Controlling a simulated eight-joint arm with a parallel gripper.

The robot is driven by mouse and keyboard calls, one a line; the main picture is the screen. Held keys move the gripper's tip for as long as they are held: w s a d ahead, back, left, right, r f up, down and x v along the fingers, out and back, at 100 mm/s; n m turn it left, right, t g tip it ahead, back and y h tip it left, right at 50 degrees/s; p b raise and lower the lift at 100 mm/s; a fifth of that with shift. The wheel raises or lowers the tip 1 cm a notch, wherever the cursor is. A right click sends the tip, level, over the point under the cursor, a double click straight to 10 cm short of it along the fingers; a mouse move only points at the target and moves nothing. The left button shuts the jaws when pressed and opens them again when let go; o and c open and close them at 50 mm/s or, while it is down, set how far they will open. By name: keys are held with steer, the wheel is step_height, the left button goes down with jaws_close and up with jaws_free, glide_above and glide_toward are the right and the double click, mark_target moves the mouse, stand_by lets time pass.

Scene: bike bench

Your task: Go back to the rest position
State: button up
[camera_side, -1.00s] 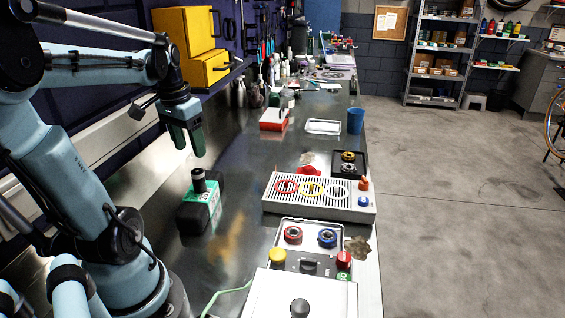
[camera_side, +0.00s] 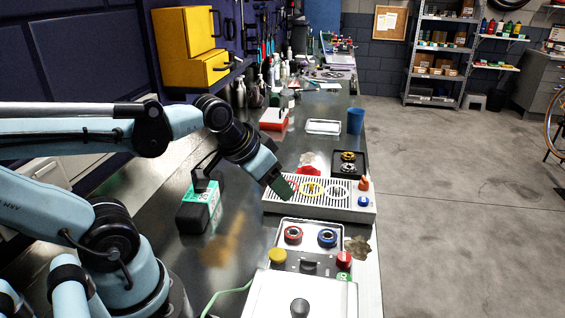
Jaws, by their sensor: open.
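My gripper (camera_side: 283,190) is open, and no held object shows in it. It points down and to the right at the left part of the grey slotted tray (camera_side: 350,211). It hides part of the red ring there; I cannot tell whether it touches the tray. My arm reaches across from the left, low over the bench. A yellow ring (camera_side: 312,180) and a white ring lie on the slotted top, to the right of the gripper.
A black and green box (camera_side: 193,216) stands below my forearm. A blue cup (camera_side: 355,121) stands farther back.

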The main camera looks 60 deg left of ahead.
steer(key=shift+d+f+m+t+h, duration=0.1)
steer(key=shift+d+m+t+h, duration=0.05)
steer(key=shift+d, duration=0.55)
steer(key=shift+d+f+m+t+h, duration=0.1)
steer(key=shift+d+m+t+h, duration=0.05)
steer(key=shift+d, duration=0.5)
